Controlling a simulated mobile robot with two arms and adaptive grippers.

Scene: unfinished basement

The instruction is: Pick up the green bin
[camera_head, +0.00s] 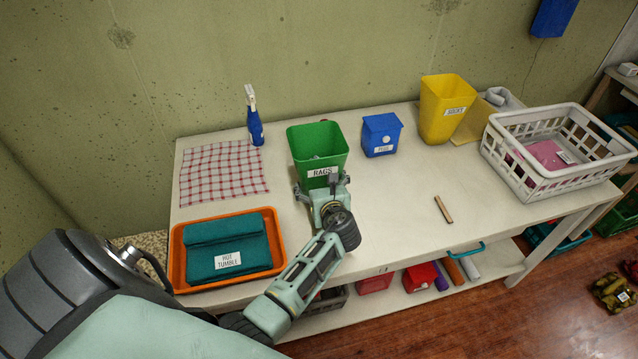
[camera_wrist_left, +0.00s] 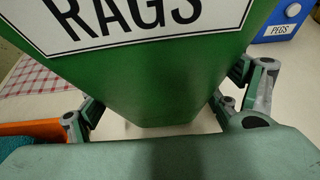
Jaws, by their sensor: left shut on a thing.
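The green bin (camera_head: 318,142) with a RAGS label stands upright on the white table in the head view, near the middle. Something pale lies inside it. My left gripper (camera_head: 322,190) is at the bin's near side, below the label, with its fingers on either side of the lower body. In the left wrist view the green bin (camera_wrist_left: 150,75) fills the middle, and the fingers of my left gripper (camera_wrist_left: 165,105) are shut on it. I cannot tell whether its base touches the table. My right gripper is not in view.
A blue PEGS box (camera_head: 381,136) and a yellow bin (camera_head: 444,110) stand right of the green bin. A white basket (camera_head: 548,182) is farther right. An orange tray (camera_head: 276,262) with teal cloths, a checked cloth (camera_head: 222,172) and a blue bottle (camera_head: 254,122) are left. A clothespin-like stick (camera_head: 443,209) lies right.

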